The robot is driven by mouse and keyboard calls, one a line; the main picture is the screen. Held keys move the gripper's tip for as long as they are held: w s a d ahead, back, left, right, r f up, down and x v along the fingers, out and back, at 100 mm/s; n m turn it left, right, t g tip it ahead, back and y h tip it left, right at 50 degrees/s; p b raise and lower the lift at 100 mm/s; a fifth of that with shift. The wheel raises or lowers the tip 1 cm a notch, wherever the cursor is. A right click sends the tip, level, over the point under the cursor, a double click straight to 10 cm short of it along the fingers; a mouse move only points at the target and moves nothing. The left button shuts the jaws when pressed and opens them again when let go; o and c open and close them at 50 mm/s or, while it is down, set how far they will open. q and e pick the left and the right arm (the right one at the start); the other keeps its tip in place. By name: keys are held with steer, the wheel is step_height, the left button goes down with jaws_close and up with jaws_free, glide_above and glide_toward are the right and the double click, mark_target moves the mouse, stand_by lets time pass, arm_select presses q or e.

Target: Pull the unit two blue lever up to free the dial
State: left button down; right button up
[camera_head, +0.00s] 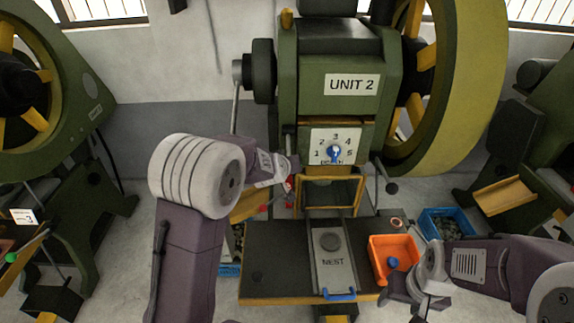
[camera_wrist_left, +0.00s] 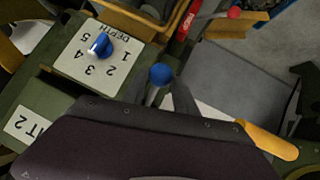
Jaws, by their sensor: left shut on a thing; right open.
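The green press marked UNIT 2 (camera_head: 351,85) stands in the middle of the head view. On its front is a white plate with the numbered dial's blue knob (camera_head: 335,154); the knob also shows in the left wrist view (camera_wrist_left: 100,45). My left gripper (camera_head: 291,164) is at the press's left side, beside the dial plate. In the left wrist view its fingers (camera_wrist_left: 164,92) are shut on the blue lever (camera_wrist_left: 161,74), whose round blue tip shows between them. The lever is hidden in the head view. My right gripper (camera_head: 408,300) is open and empty at the lower right.
The NEST slide (camera_head: 333,262) with its blue handle lies on the press table (camera_head: 270,285). An orange bin (camera_head: 375,262) holding a blue piece and a blue bin (camera_head: 470,225) stand to the right. A red-tipped lever (camera_wrist_left: 234,12) is close to my left gripper. Other presses flank this one.

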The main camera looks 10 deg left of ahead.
arm_select(q)
steer(key=shift+w+r, duration=0.2)
steer(key=shift+r, duration=0.35)
steer(key=c, duration=1.2)
jaws_free()
steer(key=shift+o, duration=1)
steer(key=shift+f, duration=0.1)
steer(key=shift+w+f, duration=0.1)
steer(key=shift+f, duration=0.05)
steer(key=p+v, duration=0.2)
steer(key=v, duration=0.7)
steer(key=shift+f, duration=0.1)
